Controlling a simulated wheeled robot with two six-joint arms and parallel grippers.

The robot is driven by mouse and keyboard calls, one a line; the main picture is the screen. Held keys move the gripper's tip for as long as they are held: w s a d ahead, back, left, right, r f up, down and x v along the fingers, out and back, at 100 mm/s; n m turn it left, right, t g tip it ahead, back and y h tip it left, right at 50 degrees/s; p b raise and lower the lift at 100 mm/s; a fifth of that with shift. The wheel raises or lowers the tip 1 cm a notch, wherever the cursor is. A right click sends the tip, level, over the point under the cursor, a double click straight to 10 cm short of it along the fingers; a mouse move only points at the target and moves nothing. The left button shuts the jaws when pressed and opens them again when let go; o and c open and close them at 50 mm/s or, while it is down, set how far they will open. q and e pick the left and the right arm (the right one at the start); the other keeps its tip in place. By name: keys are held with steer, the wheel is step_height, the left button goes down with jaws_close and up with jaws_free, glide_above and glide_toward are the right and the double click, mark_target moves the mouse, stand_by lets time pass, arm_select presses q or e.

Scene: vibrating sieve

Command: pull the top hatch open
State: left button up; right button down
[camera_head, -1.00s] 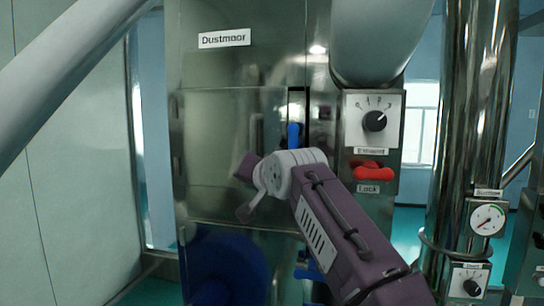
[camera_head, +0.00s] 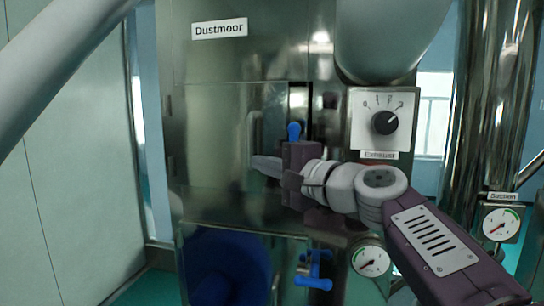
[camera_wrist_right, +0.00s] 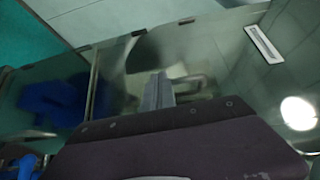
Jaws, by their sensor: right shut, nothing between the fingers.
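The top hatch (camera_head: 205,135) is a shiny metal panel below the "Dustmoor" plate and looks closed in the head view. Its upright bar handle (camera_head: 256,130) is near its right edge, partly hidden by my gripper; the handle also shows in the wrist view (camera_wrist_right: 200,82). My right gripper (camera_head: 262,164) comes in from the right, its fingers pointing left across the hatch at the handle's lower end. The fingers are shut with nothing between them; I cannot tell whether they touch the handle. In the wrist view the fingers (camera_wrist_right: 158,92) appear beside the handle. My left gripper is not in view.
A blue lever (camera_head: 294,131) stands in a dark slot just behind my right gripper. The exhaust dial (camera_head: 385,122) is to its right, with a gauge (camera_head: 370,261) below. A blue valve handle (camera_head: 314,282) and a dark blue round part (camera_head: 225,268) are beneath the hatch.

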mark_target(249, 160)
steer(key=p+x, duration=0.1)
steer(key=x, duration=0.4)
steer(key=shift+w+d+f+p, duration=0.1)
steer(key=shift+w+d+p, duration=0.05)
steer(key=shift+w+p, duration=0.25)
steer(key=shift+s+a, duration=0.25)
steer(key=shift+s, duration=0.1)
steer(key=shift+w+d, duration=0.1)
steer(key=shift+w, duration=0.1)
steer(key=shift+s, duration=0.1)
stand_by(0.4)
